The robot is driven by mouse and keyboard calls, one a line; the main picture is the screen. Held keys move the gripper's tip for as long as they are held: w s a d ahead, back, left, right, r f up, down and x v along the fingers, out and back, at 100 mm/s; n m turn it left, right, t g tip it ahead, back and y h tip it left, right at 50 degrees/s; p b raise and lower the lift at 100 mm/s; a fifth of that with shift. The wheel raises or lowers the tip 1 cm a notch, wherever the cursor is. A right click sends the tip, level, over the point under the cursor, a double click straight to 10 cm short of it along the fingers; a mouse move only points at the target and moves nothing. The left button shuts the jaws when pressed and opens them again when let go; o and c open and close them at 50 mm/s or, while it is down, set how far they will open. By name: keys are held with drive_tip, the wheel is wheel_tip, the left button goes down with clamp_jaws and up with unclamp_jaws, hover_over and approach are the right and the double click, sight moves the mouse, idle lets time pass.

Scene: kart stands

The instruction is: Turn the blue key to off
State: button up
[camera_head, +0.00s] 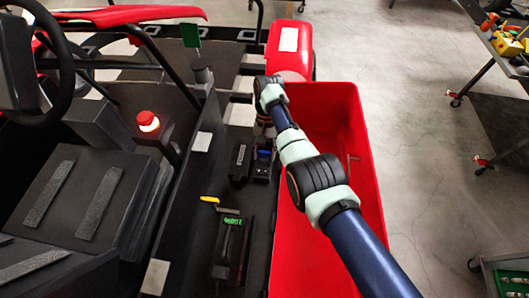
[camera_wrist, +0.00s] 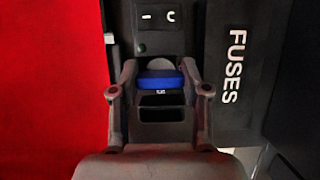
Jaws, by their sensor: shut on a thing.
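The blue key (camera_wrist: 161,79) sits in a black switch box (camera_wrist: 160,33) in the wrist view, its wide head lying across the picture. My gripper (camera_wrist: 160,74) has one finger at each end of the key head and is shut on it. White marks, a short bar and a curved sign, show on the box above the key, with a dim green dot below them. In the head view the blue key (camera_head: 263,154) shows small on the kart's side, just below my gripper (camera_head: 264,142), whose fingers are hard to make out there.
A black box marked FUSES (camera_wrist: 238,70) is close on the right in the wrist view. The red side pod (camera_head: 335,110) lies beside the switch. A device with a green display (camera_head: 232,221) and a yellow handle (camera_head: 210,199) are nearby, as is a lit red beacon (camera_head: 148,121).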

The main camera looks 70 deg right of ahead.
drive_tip(key=shift+f+n+g+b, duration=0.15)
drive_tip(key=shift+n+g+b, duration=0.15)
drive_tip(key=shift+n+b, duration=0.2)
drive_tip(key=shift+n, duration=0.8)
drive_tip(key=o, duration=1.2)
